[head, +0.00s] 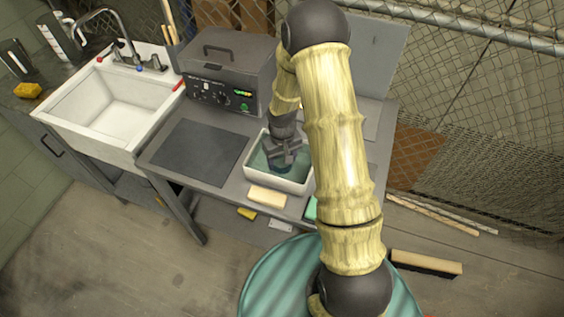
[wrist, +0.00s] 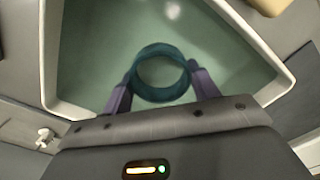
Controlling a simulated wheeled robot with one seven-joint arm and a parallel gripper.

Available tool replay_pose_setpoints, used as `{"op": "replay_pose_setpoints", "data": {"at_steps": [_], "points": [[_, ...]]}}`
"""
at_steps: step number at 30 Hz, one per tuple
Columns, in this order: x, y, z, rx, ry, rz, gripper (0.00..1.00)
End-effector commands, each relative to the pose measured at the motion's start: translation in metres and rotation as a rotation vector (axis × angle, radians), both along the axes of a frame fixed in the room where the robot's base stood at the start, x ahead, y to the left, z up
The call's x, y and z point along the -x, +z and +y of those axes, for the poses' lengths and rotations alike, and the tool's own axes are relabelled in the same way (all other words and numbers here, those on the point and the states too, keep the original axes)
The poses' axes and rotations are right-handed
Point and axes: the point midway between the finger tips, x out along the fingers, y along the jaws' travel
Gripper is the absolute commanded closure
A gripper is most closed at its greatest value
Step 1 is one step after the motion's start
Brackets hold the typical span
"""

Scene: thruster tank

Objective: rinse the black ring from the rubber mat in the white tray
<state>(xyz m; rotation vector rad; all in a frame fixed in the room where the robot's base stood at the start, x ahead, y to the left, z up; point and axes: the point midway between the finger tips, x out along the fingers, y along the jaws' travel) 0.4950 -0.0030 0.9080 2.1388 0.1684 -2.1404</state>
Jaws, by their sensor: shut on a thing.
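The white tray (head: 284,186) stands on the grey bench and holds greenish liquid; its wall also shows in the wrist view (wrist: 50,50). My gripper (head: 284,158) reaches down into the tray. In the wrist view, my gripper's two purple fingers (wrist: 163,84) are on opposite sides of the ring (wrist: 158,49), shut on it. The ring looks dark teal here, its open middle facing the camera. Whether it touches the tray floor I cannot tell. The dark rubber mat (head: 199,152) lies flat and bare on the bench, left of the tray.
A tan block (head: 267,196) lies at the bench's front edge, close to the tray. A grey lidded machine (head: 226,75) stands behind the mat and tray. A white sink (head: 118,108) is at the left. A teal ribbed drum (head: 275,283) is in front.

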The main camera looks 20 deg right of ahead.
Motion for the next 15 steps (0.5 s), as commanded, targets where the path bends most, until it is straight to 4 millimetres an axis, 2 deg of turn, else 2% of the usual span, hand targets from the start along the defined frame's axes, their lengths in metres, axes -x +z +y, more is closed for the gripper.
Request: {"op": "replay_pose_setpoints", "data": {"at_steps": [15], "points": [[0.0, 0.036, 0.0, 0.0, 0.0, -0.001, 0.62]]}}
